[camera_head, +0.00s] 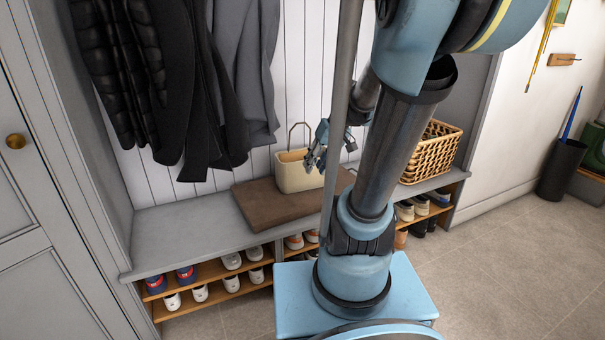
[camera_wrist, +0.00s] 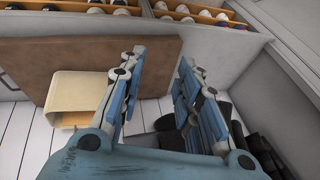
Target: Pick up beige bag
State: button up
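The beige bag (camera_head: 295,174) stands upright on the brown cushion (camera_head: 252,207) of the bench, against the white panelled wall. Its thin brown handle (camera_head: 298,126) sticks up above it. My gripper (camera_head: 318,150) is at the bag's upper right side in the head view, partly in front of it. In the wrist view the bag (camera_wrist: 68,95) lies left of the left finger, which covers part of it. My gripper (camera_wrist: 158,82) shows its fingers spread apart, with nothing held between them. Whether a finger touches the bag I cannot tell.
Dark coats (camera_head: 165,80) hang left of the bag. A wicker basket (camera_head: 432,152) stands on the bench at the right. Shoes fill the shelves (camera_head: 215,272) below. My arm hides part of the bench. The grey bench top (camera_head: 180,232) is clear at the left.

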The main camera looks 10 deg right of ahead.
jog(key=w+d+r+n+t+y, duration=0.1)
jog(key=w+d+n+y, duration=0.15)
jog(key=w, duration=0.85)
jog(key=w+d+n+t+y, duration=0.1)
jog(key=w+n+t+y, duration=0.15)
jog(key=w, duration=0.95)
jog(key=w+d+f+n+t+y, duration=0.2)
jog(key=w+d+f+y, duration=0.1)
jog(key=w+d+f, duration=0.4)
jog(key=w+d+f+n+t+y, duration=0.25)
jog(key=w+d, duration=0.25)
jog(key=d, duration=0.3)
jog(key=shift+f+x, duration=0.2)
jog(key=shift+x, duration=4.05)
jog(key=shift+f+x, duration=0.2)
jog(key=shift+x, duration=4.1)
jog(key=shift+s, duration=0.15)
jog(key=shift+c, duration=0.5)
grip_shut()
